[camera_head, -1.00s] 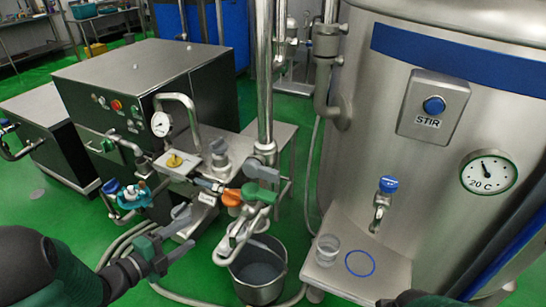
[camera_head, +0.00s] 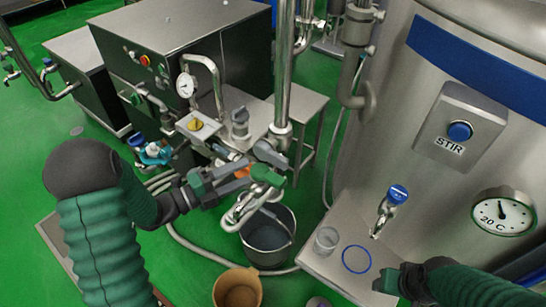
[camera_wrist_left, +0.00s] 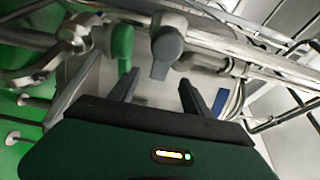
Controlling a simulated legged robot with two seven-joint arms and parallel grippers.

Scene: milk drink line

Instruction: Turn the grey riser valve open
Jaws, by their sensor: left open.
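The grey riser valve handle (camera_head: 268,153) sits on the pipework at the foot of the upright steel pipe. In the left wrist view the grey handle (camera_wrist_left: 167,52) hangs down in front of my jaws, its lower end near the gap between the fingertips. My left gripper (camera_head: 240,174) is open beside the valve group, and its two fingers (camera_wrist_left: 158,88) stand apart with nothing held. A green handle (camera_head: 267,176) is close to the fingers and also shows left of the grey one in the wrist view (camera_wrist_left: 121,44). My right gripper (camera_head: 388,281) is low at the right; its jaws are unclear.
A grey bucket (camera_head: 268,240) stands under the pipework, and a brown bucket (camera_head: 238,289) stands in front. A clear beaker (camera_head: 326,240) stands on the shelf (camera_head: 340,275) of the steel tank (camera_head: 410,120). Pipes and a pressure gauge (camera_head: 186,85) crowd the left side.

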